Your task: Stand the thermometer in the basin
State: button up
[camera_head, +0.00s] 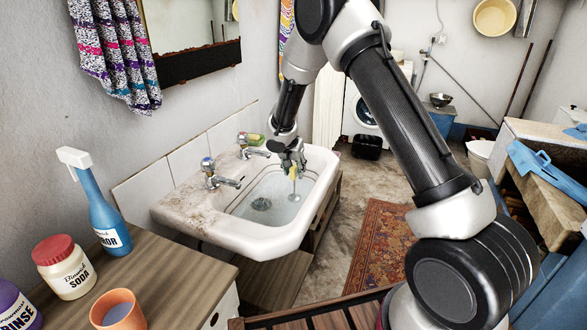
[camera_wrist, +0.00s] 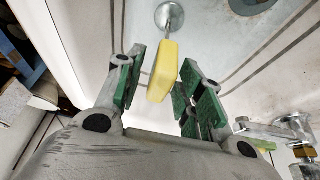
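The thermometer has a yellow handle (camera_head: 293,172), a thin metal stem and a round pale disc at its lower end. It is close to upright in the white basin (camera_head: 255,243), its disc apparently on the basin floor near the right inner wall. In the wrist view the yellow handle (camera_wrist: 163,72) lies between the green finger pads of my gripper (camera_wrist: 161,62). A gap shows on its left side; the right pad is very close, and contact there is unclear. My gripper (camera_head: 291,153) points down over the basin, its fingers apart around the handle.
Two taps (camera_head: 217,176) stand on the basin's left rim, with a sponge (camera_head: 256,140) at the back one. The drain (camera_head: 261,204) is left of the thermometer. A wooden counter with a blue spray bottle (camera_head: 97,205) and a soda jar (camera_head: 64,268) is at the left front.

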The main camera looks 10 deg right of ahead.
jog(key=shift+r, duration=0.3)
jog(key=v, duration=1.2)
jog(key=s+d+r+n, duration=0.1)
jog(key=s+d+r, duration=0.75)
jog(key=r, duration=0.25)
jog(key=s+d+r+n, duration=0.1)
jog(key=s+d+r, duration=0.2)
jog(key=s, duration=0.3)
jog(key=s+d+r+n+y, duration=0.1)
jog(key=s+d+r, duration=0.15)
jog(key=s, duration=0.45)
jog(key=s+d+r+n, duration=0.1)
jog(key=s+d+r, duration=0.2)
jog(key=s, duration=0.3)
jog(key=s+f+n+y, duration=0.1)
jog(key=s+n, duration=0.2)
jog(key=s, duration=0.9)
jog(key=shift+s+d+f+y, duration=0.25)
jog(key=shift+s+f+y, duration=0.1)
jog(key=shift+f+y, duration=0.05)
jog(key=shift+t, duration=0.3)
